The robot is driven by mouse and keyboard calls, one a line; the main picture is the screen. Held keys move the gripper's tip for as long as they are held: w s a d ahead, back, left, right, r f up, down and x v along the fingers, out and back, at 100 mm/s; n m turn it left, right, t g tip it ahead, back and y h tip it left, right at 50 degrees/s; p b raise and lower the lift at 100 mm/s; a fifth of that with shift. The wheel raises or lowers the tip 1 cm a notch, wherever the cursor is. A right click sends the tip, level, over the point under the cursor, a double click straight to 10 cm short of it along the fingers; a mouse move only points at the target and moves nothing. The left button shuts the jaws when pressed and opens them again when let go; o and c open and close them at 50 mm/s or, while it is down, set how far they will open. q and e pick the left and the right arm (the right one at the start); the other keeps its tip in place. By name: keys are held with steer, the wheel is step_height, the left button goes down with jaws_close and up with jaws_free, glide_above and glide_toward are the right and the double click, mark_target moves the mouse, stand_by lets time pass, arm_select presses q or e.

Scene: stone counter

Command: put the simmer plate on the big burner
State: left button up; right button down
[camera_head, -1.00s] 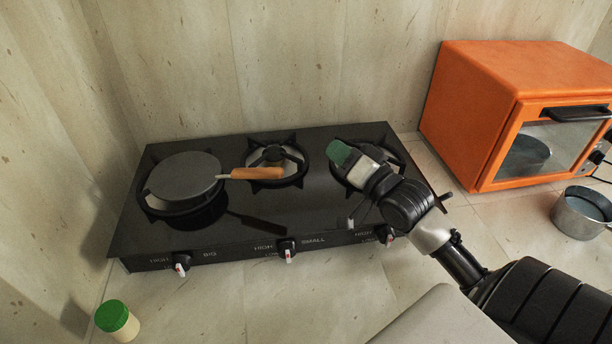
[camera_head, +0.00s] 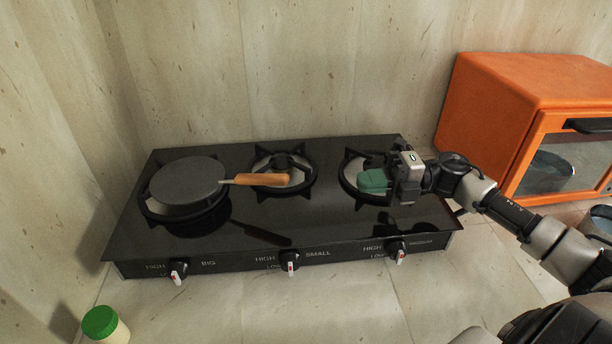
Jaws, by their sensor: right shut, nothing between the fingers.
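The simmer plate (camera_head: 187,181) is a flat dark grey disc with a wooden handle (camera_head: 262,180). It rests on the big burner (camera_head: 157,210) at the left of the black stove, with its handle pointing right over the small burner. My right gripper (camera_head: 374,181), with green fingertips, is shut and empty. It is over the right-hand burner (camera_head: 350,163), well to the right of the handle and apart from it. My left gripper is not in view.
The black stove (camera_head: 330,222) has three knobs along its front. The small burner (camera_head: 284,160) is in the middle. An orange oven (camera_head: 490,105) stands at the right, with a metal pot (camera_head: 600,222) before it. A green-lidded jar (camera_head: 101,323) stands at front left.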

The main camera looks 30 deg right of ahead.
steer(key=p, duration=0.3)
glide_toward(288, 177)
steer(key=s+a, duration=0.1)
steer(key=a, duration=0.4)
steer(key=shift+w+a+r+p, duration=0.1)
steer(key=shift+w+a+p, duration=0.15)
steer(key=shift+w, duration=0.35)
steer(key=shift+w+a+p, duration=0.1)
steer(key=shift+w+a, duration=0.15)
steer(key=shift+w, duration=0.4)
steer(key=shift+w+a, duration=0.25)
steer(key=shift+w, duration=0.35)
steer(key=w+a+b, duration=0.1)
steer(key=w, duration=0.2)
steer(key=w+a+b, duration=0.1)
steer(key=w, duration=0.2)
steer(key=w+a+b, duration=0.1)
steer(key=w+a, duration=0.1)
steer(key=w, duration=0.1)
steer(key=shift+w+f, duration=0.25)
steer(key=shift+w, duration=0.15)
steer(key=shift+w+a+r, duration=0.1)
steer(key=shift+w+a, duration=0.1)
steer(key=shift+w, duration=0.25)
